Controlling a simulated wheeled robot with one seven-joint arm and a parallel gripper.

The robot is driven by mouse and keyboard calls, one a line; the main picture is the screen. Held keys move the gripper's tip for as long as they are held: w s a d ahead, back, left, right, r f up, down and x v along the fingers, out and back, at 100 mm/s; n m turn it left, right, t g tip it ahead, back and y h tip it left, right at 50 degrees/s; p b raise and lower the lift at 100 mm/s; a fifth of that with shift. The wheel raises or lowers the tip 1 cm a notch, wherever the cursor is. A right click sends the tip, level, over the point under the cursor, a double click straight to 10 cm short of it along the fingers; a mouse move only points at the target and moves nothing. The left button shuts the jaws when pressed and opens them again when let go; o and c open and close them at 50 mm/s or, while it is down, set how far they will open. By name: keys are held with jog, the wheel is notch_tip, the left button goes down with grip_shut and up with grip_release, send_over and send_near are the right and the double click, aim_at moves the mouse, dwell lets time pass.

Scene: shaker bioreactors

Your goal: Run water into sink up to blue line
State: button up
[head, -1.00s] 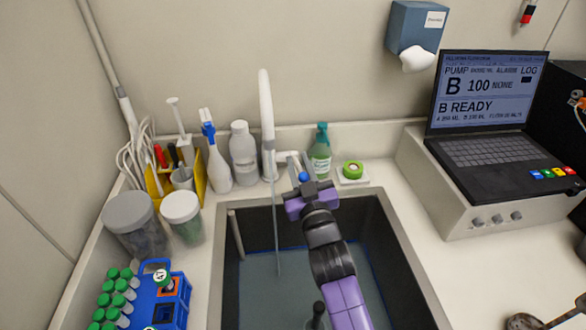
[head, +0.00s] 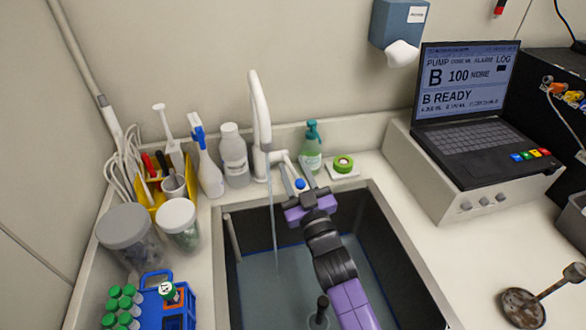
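The white faucet (head: 261,115) arches over the sink (head: 218,262), and a thin stream of water (head: 274,225) falls from its spout. Grey-blue water (head: 262,290) covers the sink bottom. A thin blue line (head: 262,252) shows on the far sink wall close to the water's edge; the exact gap is hard to tell. My gripper (head: 297,177) is at the faucet's side lever, with its two fingers apart and the lever's blue tip (head: 300,184) between them. Whether they touch it I cannot tell. My arm hides part of the sink's right side.
Spray and white bottles (head: 234,157) stand left. Jars (head: 126,228) and a blue tube rack (head: 176,310) line the left counter. A laptop (head: 470,110) is at right.

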jog(key=p+v, duration=0.2)
jog(key=v, duration=0.5)
jog(key=shift+s, duration=0.35)
jog(key=shift+d+f, duration=0.1)
jog(key=shift+f, duration=0.05)
